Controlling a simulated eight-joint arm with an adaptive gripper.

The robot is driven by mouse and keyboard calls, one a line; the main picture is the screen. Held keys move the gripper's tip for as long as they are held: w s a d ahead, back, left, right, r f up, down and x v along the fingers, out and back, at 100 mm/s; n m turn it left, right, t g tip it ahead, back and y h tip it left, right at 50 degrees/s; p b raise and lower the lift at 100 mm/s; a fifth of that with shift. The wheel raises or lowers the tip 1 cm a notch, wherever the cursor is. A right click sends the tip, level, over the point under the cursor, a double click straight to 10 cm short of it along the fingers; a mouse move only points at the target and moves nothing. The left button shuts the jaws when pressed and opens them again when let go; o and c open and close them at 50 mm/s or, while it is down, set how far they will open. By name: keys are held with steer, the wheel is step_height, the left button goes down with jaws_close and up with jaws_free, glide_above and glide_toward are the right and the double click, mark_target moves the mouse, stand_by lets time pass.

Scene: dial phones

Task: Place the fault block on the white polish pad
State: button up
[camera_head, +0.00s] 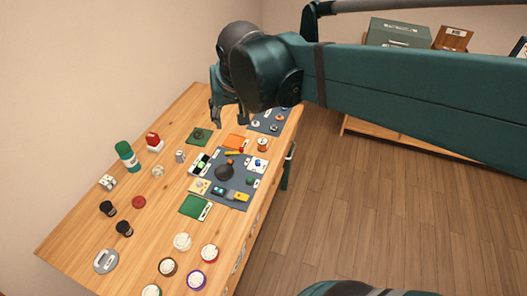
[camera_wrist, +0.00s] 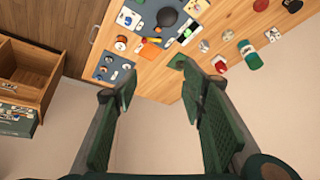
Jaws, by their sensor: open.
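My gripper (camera_head: 230,115) is open and empty, held above the far end of the wooden table. Its two fingers are spread wide in the wrist view (camera_wrist: 155,75). A white pad (camera_head: 257,163) with a small blue-marked item lies at the right of the grey mat; it also shows in the wrist view (camera_wrist: 127,17). Another whitish pad (camera_head: 200,163) with green and black items lies at the mat's left. I cannot tell which is the polish pad. A small pale block (camera_head: 180,156) stands left of the mat; I cannot tell whether it is the fault block.
The grey mat (camera_head: 232,190) holds a dark rounded object (camera_head: 225,172) and several small parts. An orange pad (camera_head: 236,142) lies behind it. Several dials and dark cups occupy the near table.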

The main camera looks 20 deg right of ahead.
steer(key=s+d+f+n, duration=0.1)
steer(key=s+d+f, duration=0.1)
steer(key=s, duration=0.5)
steer(key=s+d+f+n+t, duration=0.1)
steer(key=s+d+f, duration=0.1)
steer(key=s, duration=0.5)
steer(key=shift+f, duration=0.7)
